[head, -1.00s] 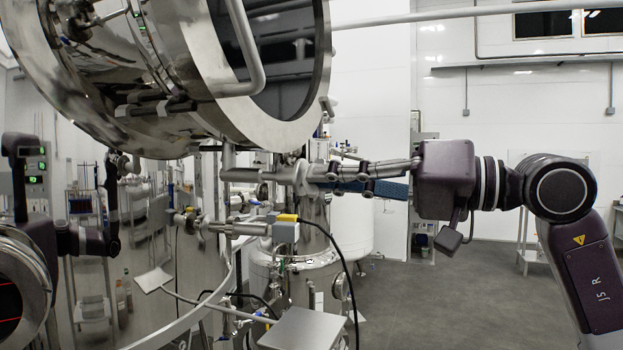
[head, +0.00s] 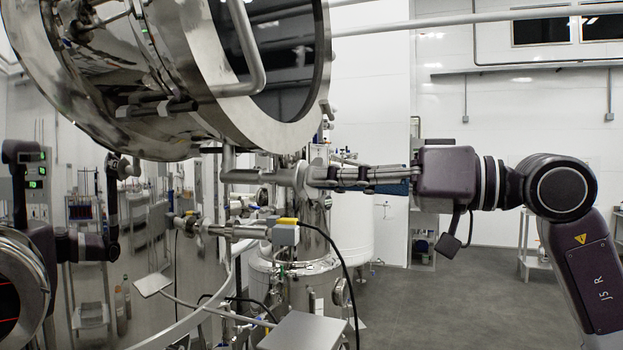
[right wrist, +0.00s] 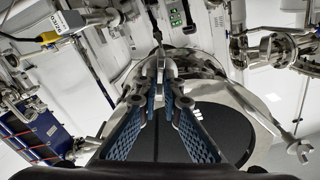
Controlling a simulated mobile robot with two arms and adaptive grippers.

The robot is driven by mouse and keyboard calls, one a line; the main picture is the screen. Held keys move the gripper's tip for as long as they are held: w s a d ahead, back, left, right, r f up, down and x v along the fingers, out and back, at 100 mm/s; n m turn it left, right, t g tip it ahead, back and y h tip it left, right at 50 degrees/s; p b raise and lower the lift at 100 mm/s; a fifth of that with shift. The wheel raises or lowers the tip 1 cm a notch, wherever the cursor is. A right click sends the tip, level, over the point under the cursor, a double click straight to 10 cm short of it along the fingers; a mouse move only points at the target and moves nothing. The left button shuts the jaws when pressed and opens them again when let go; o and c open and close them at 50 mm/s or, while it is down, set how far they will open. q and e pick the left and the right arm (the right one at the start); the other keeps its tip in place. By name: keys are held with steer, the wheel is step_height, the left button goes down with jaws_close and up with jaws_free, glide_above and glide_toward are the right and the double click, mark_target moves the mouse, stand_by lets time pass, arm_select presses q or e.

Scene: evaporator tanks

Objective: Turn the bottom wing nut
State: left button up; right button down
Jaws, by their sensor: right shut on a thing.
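The bottom wing nut (head: 301,178) is a metal piece below the rim of the round tank door (head: 290,135). It is mostly hidden behind my fingertips. My right gripper (head: 318,176) reaches in level from the right and is shut on the wing nut. In the right wrist view the two blue-padded fingers of my right gripper (right wrist: 160,72) come together on the metal piece, whose outline is hard to make out. My left gripper is not in view.
The large polished tank (head: 130,80) fills the upper left and mirrors the room and my arm. A pipe fitting with a yellow-topped grey box (head: 286,231) and a steel vessel (head: 295,285) stand below my gripper. The floor at right is open.

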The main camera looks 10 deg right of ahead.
steer(key=shift+f, duration=0.1)
steer(key=shift+n, duration=1.1)
steer(key=c, duration=2)
jaws_free()
steer(key=shift+d, duration=0.1)
